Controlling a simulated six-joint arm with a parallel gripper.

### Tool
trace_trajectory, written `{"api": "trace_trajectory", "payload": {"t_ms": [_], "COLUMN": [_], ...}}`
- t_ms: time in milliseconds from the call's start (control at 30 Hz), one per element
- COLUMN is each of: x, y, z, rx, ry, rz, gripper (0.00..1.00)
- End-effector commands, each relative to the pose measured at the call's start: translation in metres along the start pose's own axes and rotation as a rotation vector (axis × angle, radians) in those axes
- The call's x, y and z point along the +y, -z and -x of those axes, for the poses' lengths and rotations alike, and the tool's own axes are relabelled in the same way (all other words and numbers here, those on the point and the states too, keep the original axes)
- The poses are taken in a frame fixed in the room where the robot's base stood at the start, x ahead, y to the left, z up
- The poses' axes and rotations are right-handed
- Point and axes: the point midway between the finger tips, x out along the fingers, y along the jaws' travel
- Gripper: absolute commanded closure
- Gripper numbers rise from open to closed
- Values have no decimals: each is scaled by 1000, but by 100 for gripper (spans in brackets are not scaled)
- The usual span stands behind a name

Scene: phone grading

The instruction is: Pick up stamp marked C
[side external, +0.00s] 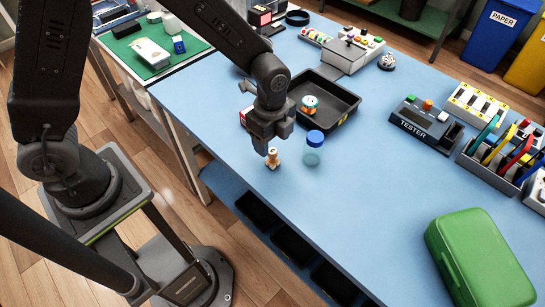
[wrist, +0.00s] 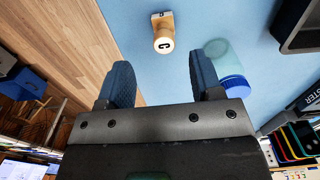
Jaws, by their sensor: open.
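A small wooden stamp (side external: 273,158) stands upright on the blue table near its left edge. In the wrist view the stamp (wrist: 163,32) shows a pale round top with a dark letter that looks like C. My gripper (side external: 268,146) is above the stamp in the side view. In the wrist view my gripper (wrist: 160,82) has its two blue-grey fingers wide apart with nothing between them, and the stamp lies beyond the fingertips. The stamp's foot is partly seen.
A clear jar with a blue lid (side external: 314,140) stands close to the stamp's right; it also shows beside the right finger in the wrist view (wrist: 235,84). A black tray (side external: 347,97) with a round item is behind. A tester (side external: 425,122) and green case (side external: 478,255) stand right.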

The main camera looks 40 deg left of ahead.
Motion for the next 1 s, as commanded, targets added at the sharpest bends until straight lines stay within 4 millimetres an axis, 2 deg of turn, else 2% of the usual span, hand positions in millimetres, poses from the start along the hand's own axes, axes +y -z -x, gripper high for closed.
{"api": "trace_trajectory", "payload": {"t_ms": [100,333,600,900,1000], "x": [0,-1,-5,-5,-5], "y": [0,-1,-2,-2,-2], "z": [-16,-32,-69,-74,-74], "rx": [-1,0,-1,0,0], "ry": [-2,-1,-2,1,1], "rz": [1,2,1,2,2], "gripper": [40,40,40,40,49]}}
